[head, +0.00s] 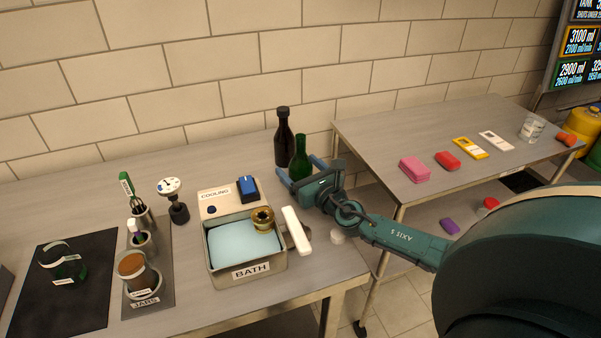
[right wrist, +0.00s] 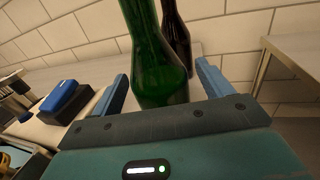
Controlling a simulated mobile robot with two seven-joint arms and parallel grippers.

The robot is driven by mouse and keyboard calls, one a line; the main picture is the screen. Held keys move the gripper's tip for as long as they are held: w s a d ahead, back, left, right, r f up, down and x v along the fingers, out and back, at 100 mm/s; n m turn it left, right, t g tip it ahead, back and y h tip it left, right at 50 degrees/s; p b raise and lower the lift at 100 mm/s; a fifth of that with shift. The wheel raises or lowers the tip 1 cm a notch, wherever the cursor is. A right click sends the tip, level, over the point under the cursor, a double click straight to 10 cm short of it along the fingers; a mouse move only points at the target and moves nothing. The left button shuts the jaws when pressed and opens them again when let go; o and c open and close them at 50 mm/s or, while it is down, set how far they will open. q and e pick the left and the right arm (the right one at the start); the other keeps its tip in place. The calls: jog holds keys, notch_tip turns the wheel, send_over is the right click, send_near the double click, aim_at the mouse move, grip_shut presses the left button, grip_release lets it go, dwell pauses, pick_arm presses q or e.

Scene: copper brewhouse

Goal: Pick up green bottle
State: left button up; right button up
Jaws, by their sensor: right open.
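The green bottle (head: 300,160) stands upright near the back right corner of the left table in the head view. In the right wrist view the green bottle (right wrist: 155,60) fills the space between the fingers, with its top cut off. My right gripper (head: 300,172) is open, with one finger on each side of the bottle. The wrist view shows a gap between the bottle and the left finger; whether the right finger touches it, I cannot tell. The bottle's lower part is partly hidden by the gripper. My left gripper is not in view.
A dark brown bottle (head: 283,137) stands just behind the green one. Left of it are a cooling bath (head: 247,268) with blue water, a blue switch block (head: 248,188) and a white bar (head: 296,231). A second table (head: 400,130) with small coloured items stands to the right.

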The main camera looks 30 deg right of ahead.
jog(key=shift+c, duration=0.6)
jog(key=c, duration=1.2)
jog(key=shift+r, duration=0.1)
jog(key=shift+c, duration=0.5)
